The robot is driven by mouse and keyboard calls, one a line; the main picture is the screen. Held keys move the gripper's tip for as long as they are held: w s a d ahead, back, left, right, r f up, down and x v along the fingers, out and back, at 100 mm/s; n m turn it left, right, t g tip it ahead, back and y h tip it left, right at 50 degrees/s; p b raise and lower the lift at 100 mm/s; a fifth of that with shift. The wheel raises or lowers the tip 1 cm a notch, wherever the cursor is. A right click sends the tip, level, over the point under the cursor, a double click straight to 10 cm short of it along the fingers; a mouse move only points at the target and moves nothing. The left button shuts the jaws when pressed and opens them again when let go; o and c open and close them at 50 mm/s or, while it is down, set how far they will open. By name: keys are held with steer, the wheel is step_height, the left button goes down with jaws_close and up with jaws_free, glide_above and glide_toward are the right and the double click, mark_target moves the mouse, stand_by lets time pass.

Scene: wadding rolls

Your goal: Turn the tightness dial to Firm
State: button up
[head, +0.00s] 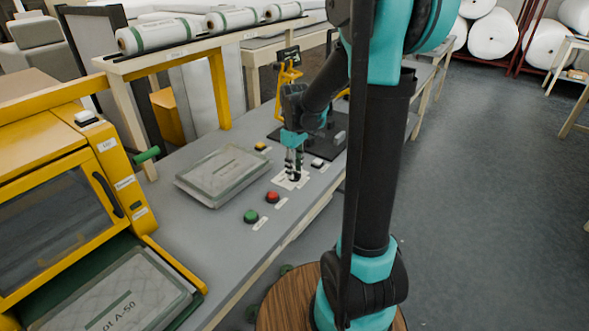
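My gripper (294,168) points down over a white printed plate (279,181) on the grey bench. A small dark shape at the fingertips may be the tightness dial. The fingers hide most of it, and its pointer and the plate's lettering cannot be read. The fingers are close together at or just above the plate. I cannot tell whether they grip the dial or touch it.
A red button (272,197) and a green button (251,216) stand nearer on the bench, with a white one (317,163) to the right. A wrapped flat pack (222,175) lies left. A yellow machine (60,185) stands at far left.

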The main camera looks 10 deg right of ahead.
steer(key=shift+f, duration=0.2)
jaws_close()
steer(key=shift+m, duration=0.3)
steer(key=m, duration=0.9)
stand_by(0.4)
steer(key=shift+m, duration=0.3)
stand_by(0.3)
